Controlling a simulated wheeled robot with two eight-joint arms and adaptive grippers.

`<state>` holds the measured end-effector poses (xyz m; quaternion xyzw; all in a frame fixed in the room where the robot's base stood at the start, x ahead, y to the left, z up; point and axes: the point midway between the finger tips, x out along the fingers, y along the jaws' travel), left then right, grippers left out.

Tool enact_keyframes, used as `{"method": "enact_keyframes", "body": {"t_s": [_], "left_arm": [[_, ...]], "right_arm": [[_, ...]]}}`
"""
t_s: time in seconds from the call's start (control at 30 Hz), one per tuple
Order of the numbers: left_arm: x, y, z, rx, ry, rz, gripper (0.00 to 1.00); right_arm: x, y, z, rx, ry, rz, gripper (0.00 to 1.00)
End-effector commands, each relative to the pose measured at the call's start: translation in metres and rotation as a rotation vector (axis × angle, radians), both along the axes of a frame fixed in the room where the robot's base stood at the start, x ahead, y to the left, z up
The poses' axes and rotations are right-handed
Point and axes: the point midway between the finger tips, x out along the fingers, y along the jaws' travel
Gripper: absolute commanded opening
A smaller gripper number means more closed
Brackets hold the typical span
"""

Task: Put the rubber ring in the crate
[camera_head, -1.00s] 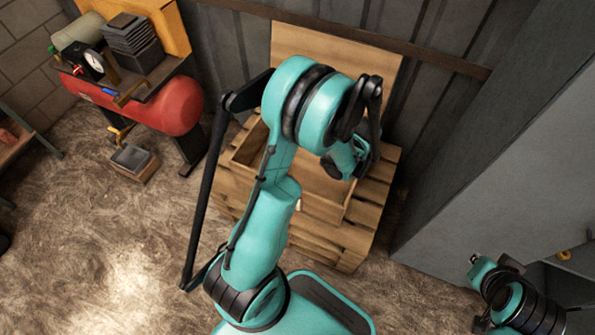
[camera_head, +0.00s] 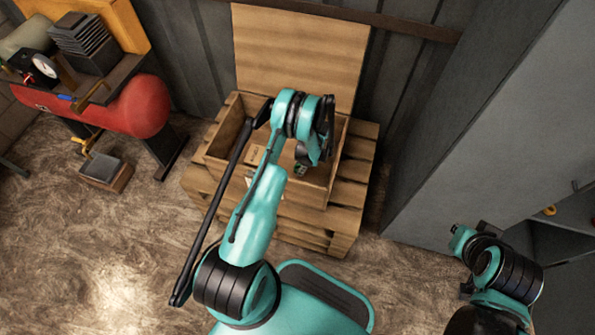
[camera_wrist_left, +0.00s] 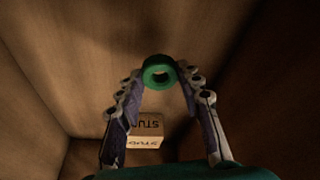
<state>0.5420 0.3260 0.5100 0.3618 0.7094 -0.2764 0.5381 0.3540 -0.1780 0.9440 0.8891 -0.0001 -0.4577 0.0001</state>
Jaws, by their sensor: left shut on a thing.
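The rubber ring (camera_wrist_left: 160,72) is a small green ring, held between the fingertips of my left gripper (camera_wrist_left: 160,78) in the left wrist view. In the head view, my left gripper (camera_head: 303,163) reaches down into the open wooden crate (camera_head: 314,193). The ring is small and partly hidden there. The crate's plain wooden walls surround the gripper in the wrist view. I cannot tell whether the ring touches the crate's floor or a wall. My right arm shows at the lower right of the head view, but its gripper is not visible.
A small cardboard box marked "STUD" (camera_wrist_left: 146,142) lies in the crate. The crate stands on stacked pallets (camera_head: 342,218), with its lid (camera_head: 300,50) upright behind. A red compressor tank (camera_head: 140,105) is at the left. A grey cabinet (camera_head: 480,130) is at the right.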

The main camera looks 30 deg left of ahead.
Motion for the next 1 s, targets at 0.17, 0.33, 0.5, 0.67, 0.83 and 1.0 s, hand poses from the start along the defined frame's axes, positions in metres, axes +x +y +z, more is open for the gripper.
{"method": "enact_keyframes", "body": {"t_s": [0.17, 0.33, 0.5, 0.67, 0.83, 1.0], "left_arm": [[0.000, 0.000, -0.018, 0.000, 0.000, -0.001, 0.14], [0.000, 0.000, -0.041, 0.000, 0.000, -0.002, 0.14], [0.000, 0.000, -0.040, 0.000, 0.000, -0.002, 0.14], [0.000, 0.000, -0.042, 0.000, 0.000, -0.002, 0.14], [0.000, 0.000, -0.042, 0.000, 0.000, -0.002, 0.56], [0.000, 0.000, -0.042, 0.000, 0.000, -0.002, 0.56]], "right_arm": [[0.000, 0.000, -0.008, 0.000, 0.000, 0.000, 0.00], [0.000, 0.000, -0.018, 0.000, 0.000, 0.000, 0.00], [0.000, 0.000, -0.016, 0.000, 0.000, 0.000, 0.00], [0.000, 0.000, -0.016, 0.000, 0.000, 0.000, 0.00], [0.000, 0.000, -0.016, 0.000, 0.000, 0.000, 0.00], [0.000, 0.000, -0.016, 0.000, 0.000, 0.000, 0.00]]}}
